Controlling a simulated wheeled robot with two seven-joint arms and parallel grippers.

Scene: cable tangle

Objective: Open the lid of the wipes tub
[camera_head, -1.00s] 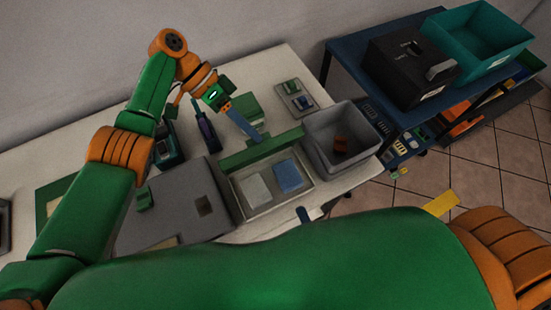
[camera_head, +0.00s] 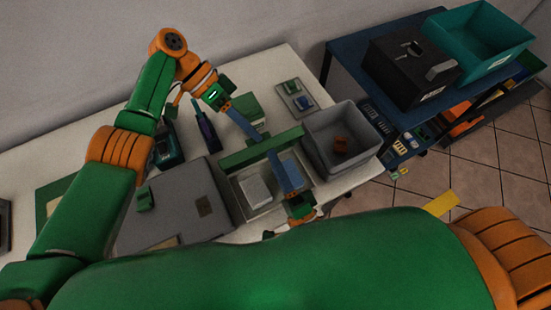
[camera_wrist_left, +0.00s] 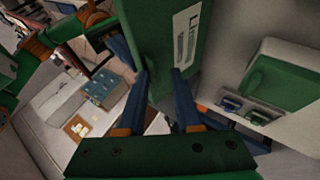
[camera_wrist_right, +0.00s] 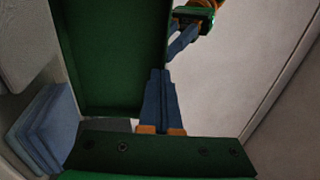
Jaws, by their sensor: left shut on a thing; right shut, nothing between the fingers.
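My right gripper (camera_head: 272,155) is shut and empty, over the tub, close to the lid's inner face. The right wrist view shows this green face (camera_wrist_right: 115,55) beside the closed fingertips (camera_wrist_right: 162,75); contact is unclear.
A grey bin (camera_head: 315,150) with an orange-brown item stands right of the tub. A grey panel (camera_head: 170,205) lies left of it. A dark bottle (camera_head: 208,132) and a small tray (camera_head: 295,98) stand behind. A blue cart (camera_head: 345,70) stands at the right.

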